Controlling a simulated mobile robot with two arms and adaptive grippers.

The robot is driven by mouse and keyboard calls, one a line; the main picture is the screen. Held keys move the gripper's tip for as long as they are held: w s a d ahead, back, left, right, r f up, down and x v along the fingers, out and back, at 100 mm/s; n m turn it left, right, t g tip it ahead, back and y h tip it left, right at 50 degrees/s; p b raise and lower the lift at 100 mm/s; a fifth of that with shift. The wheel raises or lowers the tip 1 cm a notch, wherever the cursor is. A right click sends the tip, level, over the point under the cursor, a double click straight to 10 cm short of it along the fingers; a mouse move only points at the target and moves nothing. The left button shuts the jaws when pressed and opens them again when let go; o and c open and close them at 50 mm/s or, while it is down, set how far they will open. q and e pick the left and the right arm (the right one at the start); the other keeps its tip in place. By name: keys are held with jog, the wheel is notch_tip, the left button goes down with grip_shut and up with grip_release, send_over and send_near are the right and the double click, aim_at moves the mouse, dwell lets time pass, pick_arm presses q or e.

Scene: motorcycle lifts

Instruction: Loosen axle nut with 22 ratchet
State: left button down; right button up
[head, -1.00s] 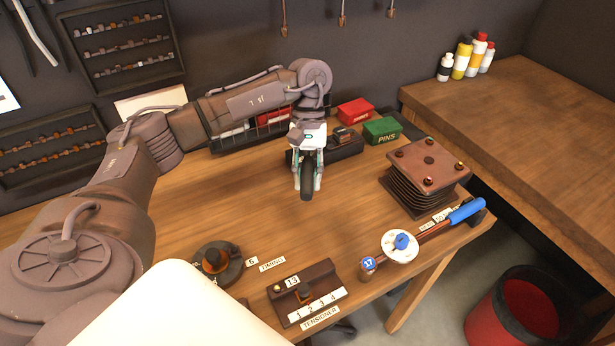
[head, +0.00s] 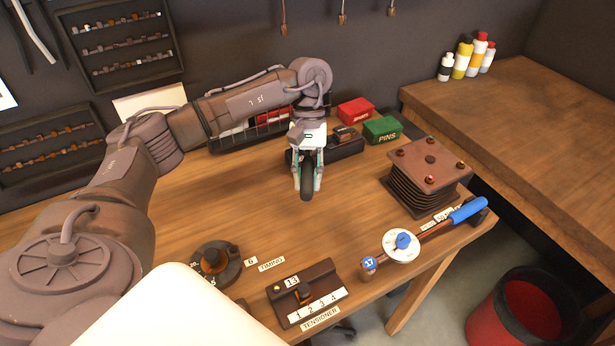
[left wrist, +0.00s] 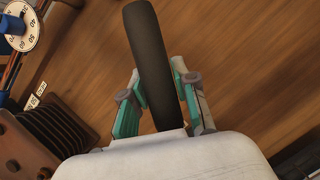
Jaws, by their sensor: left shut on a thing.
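My left gripper (head: 307,186) is over the wooden bench. Its teal-lined fingers are shut on a thick black rounded bar (head: 307,172), which I cannot surely name as the 22 ratchet. A blue-handled tool (head: 467,210) with a white dial and a blue 17 mark lies at the bench's front right. No axle nut can be made out. My right gripper is not in view.
A brown stack of plates (head: 432,162) stands right of the gripper. Red (head: 355,111) and green PINS (head: 382,130) boxes sit behind. A timing dial (head: 215,263) and tensioner block (head: 306,293) are in front. A red-lined bin (head: 527,305) stands on the floor. The bench middle is clear.

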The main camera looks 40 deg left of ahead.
pick_arm(q)
jog(key=shift+f+b, duration=0.15)
jog(key=shift+b, duration=0.45)
dwell(0.7)
jog(key=shift+f+b, duration=0.25)
jog(key=shift+b, duration=0.35)
dwell(1.1)
jog(key=shift+d, duration=0.1)
jog(key=shift+w+d+n+t+h+b, duration=0.3)
jog(key=shift+w+d+n+h+b, duration=0.15)
jog(key=shift+w+d+n, duration=0.95)
jog(key=shift+s+d, duration=0.1)
jog(key=shift+d, duration=0.05)
jog(key=shift+w+d+n+t+h+b, duration=0.15)
jog(key=shift+w+d+n+t+b, duration=0.15)
jog(key=shift+w+d+n, duration=0.4)
jog(key=shift+w+d+n+t+h+b, duration=0.15)
jog(key=shift+w+d+n+b, duration=0.3)
jog(key=shift+w+n, duration=0.45)
